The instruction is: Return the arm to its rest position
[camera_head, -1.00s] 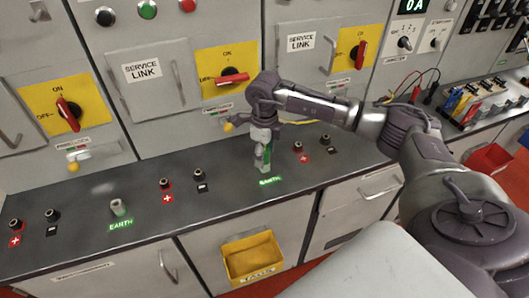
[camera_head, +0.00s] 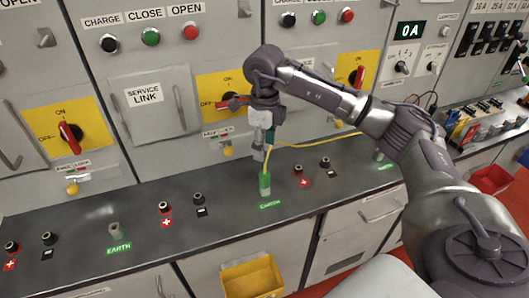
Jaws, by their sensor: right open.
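My right arm (camera_head: 330,95) comes in from the right and reaches over the bench top. Its right gripper (camera_head: 264,150) points down, open and empty, above the middle earth point. A green plug (camera_head: 265,184) stands upright on that earth point, with a yellow cable (camera_head: 315,142) running from it up and to the right. The gripper fingers are above the plug and close to the cable; I cannot tell if they touch the cable. My left gripper is not in view.
Red and black terminals (camera_head: 164,208) stand along the dark bench top (camera_head: 210,233). Yellow-plated switches with red handles (camera_head: 69,138) line the cabinet wall behind the gripper. A yellow bin (camera_head: 250,278) hangs below the bench. A tool rack (camera_head: 480,122) stands at right.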

